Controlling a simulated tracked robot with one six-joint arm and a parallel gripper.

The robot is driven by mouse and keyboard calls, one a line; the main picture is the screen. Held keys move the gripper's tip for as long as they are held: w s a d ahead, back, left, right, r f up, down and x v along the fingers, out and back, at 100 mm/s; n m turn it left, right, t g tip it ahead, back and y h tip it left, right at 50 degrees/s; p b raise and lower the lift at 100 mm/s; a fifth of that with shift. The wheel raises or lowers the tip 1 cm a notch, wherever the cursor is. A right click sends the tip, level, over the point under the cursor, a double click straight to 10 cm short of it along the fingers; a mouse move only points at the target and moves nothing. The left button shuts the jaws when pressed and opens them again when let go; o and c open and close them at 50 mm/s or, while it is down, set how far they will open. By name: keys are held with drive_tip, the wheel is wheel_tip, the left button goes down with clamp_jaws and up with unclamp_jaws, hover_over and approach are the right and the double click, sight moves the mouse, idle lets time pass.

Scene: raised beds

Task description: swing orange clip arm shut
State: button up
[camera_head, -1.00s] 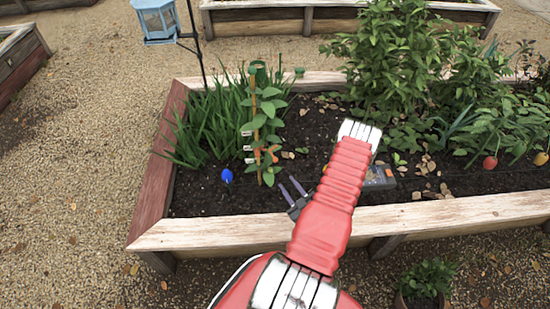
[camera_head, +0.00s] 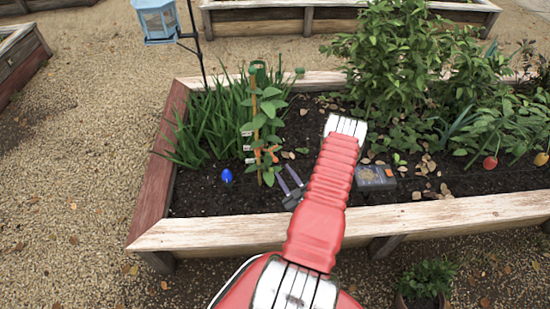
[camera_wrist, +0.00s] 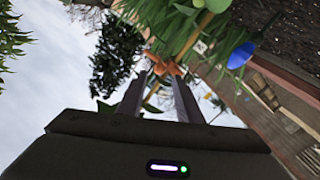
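The orange clip (camera_head: 270,152) is on the staked plant (camera_head: 262,125) in the raised bed, partly hidden by leaves. Its small arm appears to stick out to the right, but I cannot tell its exact angle. In the wrist view the orange clip (camera_wrist: 165,66) is just beyond the fingertips, roughly between them. My gripper (camera_head: 285,172) is low over the soil, right of and slightly below the clip. Its two fingers are apart with nothing between them. The wrist view also shows the fingers spread (camera_wrist: 158,82). I cannot tell whether either one touches the clip.
A blue egg-shaped object (camera_head: 227,175) is left of the plant; it also shows in the wrist view (camera_wrist: 240,55). A dark grey box (camera_head: 376,178) lies right of my arm. Grassy leaves (camera_head: 195,135) stand behind left. The wooden bed edge (camera_head: 210,235) runs in front.

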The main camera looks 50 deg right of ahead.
sight(274, 157)
drive_tip(key=x, duration=1)
drive_tip(key=shift+s, duration=0.1)
drive_tip(key=shift+c, duration=0.5)
clamp_jaws()
drive_tip(key=shift+d, duration=0.3)
drive_tip(key=shift+a, duration=0.25)
